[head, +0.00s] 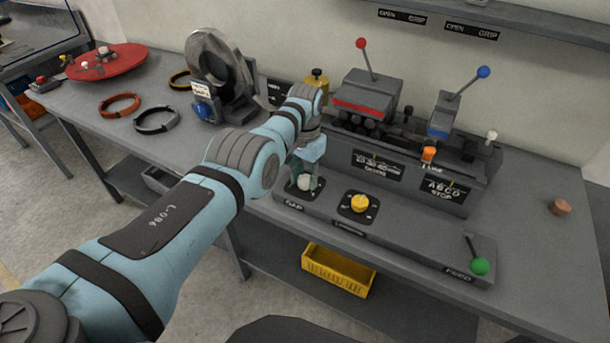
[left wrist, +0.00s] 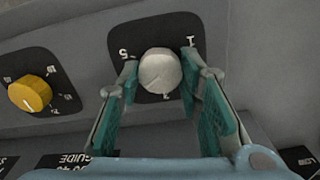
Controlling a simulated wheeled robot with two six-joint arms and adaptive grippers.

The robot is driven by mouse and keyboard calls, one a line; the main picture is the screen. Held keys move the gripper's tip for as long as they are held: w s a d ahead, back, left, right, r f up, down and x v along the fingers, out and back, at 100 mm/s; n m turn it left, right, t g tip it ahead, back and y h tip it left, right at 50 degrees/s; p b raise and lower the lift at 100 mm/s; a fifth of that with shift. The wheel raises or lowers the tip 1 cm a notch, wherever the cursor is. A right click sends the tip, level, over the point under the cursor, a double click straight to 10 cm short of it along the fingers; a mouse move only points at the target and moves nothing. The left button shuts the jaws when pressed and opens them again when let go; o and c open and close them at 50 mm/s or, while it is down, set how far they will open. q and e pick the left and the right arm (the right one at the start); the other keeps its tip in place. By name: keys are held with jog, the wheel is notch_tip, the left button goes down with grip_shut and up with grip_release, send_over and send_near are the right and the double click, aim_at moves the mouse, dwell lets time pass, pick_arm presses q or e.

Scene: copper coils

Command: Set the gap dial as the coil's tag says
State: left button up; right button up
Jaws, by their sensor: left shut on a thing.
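The gap dial is a pale round knob (head: 305,182) on a black plate with a label below it at the left of the grey console. In the left wrist view its knob (left wrist: 160,70) shows between my fingers, with marks around it; I cannot tell its exact setting. My left gripper (head: 306,176) reaches down on it and is shut on it, one teal-padded finger on each side in the left wrist view (left wrist: 158,82). A large grey coil ring (head: 211,58) stands upright behind, with a white tag (head: 200,90) too small to read. My right gripper is not in view.
A yellow dial (head: 360,203) sits right of the gap dial. A green-knobbed lever (head: 480,266) is at the console's right end. Red (head: 361,43) and blue (head: 484,72) levers rise behind. Loose rings (head: 120,105) and a red disc (head: 108,61) lie left.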

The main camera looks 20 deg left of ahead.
aim_at(306, 178)
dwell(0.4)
pick_arm(q)
jog(key=o, duration=1.2)
jog(key=shift+w, duration=0.1)
jog(key=shift+c, duration=0.2)
notch_tip(306, 178, up, 12)
